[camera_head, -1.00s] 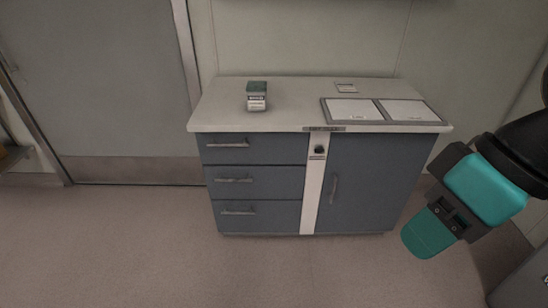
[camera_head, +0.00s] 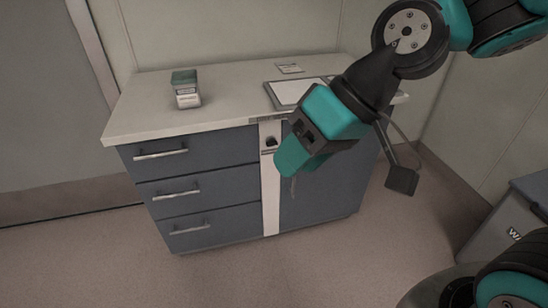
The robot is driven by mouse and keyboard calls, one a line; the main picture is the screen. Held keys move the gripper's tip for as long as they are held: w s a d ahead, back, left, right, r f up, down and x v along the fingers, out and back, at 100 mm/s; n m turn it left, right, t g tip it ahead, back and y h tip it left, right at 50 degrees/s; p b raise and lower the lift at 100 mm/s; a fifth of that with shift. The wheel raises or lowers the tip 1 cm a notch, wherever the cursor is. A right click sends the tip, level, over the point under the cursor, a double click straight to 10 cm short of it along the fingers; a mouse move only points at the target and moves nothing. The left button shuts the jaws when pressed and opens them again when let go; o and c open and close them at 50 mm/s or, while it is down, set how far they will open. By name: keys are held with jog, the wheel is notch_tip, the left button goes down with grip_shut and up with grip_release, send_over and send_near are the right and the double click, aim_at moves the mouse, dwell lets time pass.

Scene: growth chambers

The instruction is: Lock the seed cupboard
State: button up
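The seed cupboard appears to be the right part of a low cabinet, with a plain blue-grey door (camera_head: 322,197). A pale upright strip (camera_head: 270,195) runs beside the door's left edge. A dark lock or knob (camera_head: 271,142) sits near the top of that strip; its turn position is too small to read. My gripper (camera_head: 289,163), teal and dark grey, is in front of the door's upper left, just right of the lock in the picture. It hides much of the door's top and most of its handle. Its finger gap does not show clearly, and I see nothing held.
Three drawers (camera_head: 176,191) with bar handles are on the left of the cabinet. On the pale top (camera_head: 225,95) stand a small green-and-white box (camera_head: 186,90) and a framed tray (camera_head: 270,97), partly hidden. A grey bin-like box (camera_head: 500,225) stands at right. The floor in front is clear.

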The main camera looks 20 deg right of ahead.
jog(key=w+f+m+t+y+b, duration=0.3)
jog(key=w+f+m+b, duration=0.1)
jog(key=w+f+b, duration=0.8)
jog(key=m+t+h+b, duration=0.3)
jog(key=m+t+b, duration=0.9)
jog(key=m+b, duration=0.45)
send_near(274, 145)
jog(key=shift+n, duration=0.95)
jog(key=x, duration=0.9)
jog(key=shift+w+a+f+b, duration=0.1)
jog(key=shift+w+b, duration=0.1)
jog(key=shift+b, duration=0.2)
jog(key=shift+c, duration=0.5)
grip_shut()
